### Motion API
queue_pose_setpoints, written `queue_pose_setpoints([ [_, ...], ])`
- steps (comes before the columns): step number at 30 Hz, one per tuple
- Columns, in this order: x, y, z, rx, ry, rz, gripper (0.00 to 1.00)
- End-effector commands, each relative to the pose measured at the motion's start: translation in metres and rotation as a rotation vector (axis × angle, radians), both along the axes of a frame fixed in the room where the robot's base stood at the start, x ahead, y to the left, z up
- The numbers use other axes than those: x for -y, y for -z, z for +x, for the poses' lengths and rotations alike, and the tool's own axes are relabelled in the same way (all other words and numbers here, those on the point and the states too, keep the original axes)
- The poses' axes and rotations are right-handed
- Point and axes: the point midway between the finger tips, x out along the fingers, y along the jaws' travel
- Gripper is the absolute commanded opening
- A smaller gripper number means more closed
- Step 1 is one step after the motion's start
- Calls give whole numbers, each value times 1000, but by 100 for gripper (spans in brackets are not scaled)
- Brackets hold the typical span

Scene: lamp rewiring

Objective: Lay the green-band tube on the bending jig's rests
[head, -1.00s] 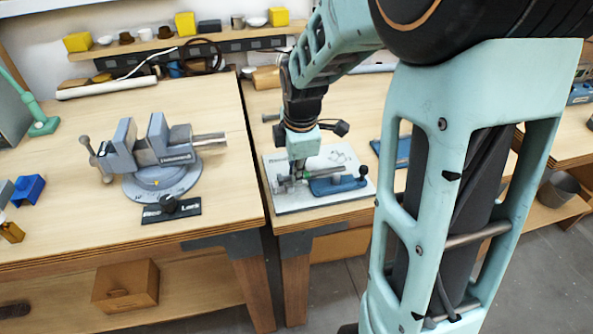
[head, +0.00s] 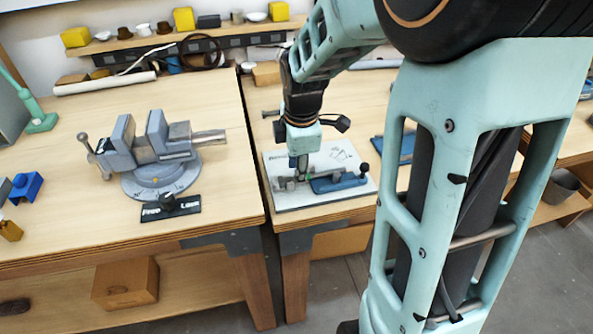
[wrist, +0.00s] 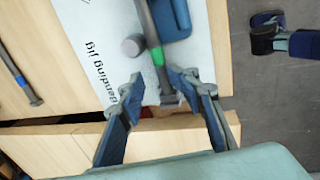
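The bending jig (head: 335,155) is a white board with a blue block (head: 340,184) on the right-hand bench. In the wrist view its printed board (wrist: 95,35) and blue block (wrist: 172,18) show. The green-band tube (wrist: 152,38) lies over the board beside a grey round post (wrist: 132,45), its near end between my fingertips. Whether it sits fully on the rests cannot be told. My gripper (wrist: 155,82) is open, its fingers apart on either side of the tube's end with gaps. In the head view my gripper (head: 301,172) is low over the jig's left part.
A blue-banded tube (wrist: 20,75) lies on the bench left of the jig. A grey vise (head: 155,150) stands on the left bench. A blue plate (head: 398,149) lies right of the jig, partly behind my arm. The jig is near the bench's front edge.

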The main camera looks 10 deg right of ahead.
Motion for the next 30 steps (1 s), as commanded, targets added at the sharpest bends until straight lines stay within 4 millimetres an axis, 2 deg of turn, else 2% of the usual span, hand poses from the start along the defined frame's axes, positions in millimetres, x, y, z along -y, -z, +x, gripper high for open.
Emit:
queue_pose_setpoints([
  [9,0,-66,-11,8,1,0,31],
  [15,0,-96,-18,5,0,0,31],
  [21,-1,-106,-21,1,-1,0,31],
  [30,0,-107,-21,1,0,0,31],
])
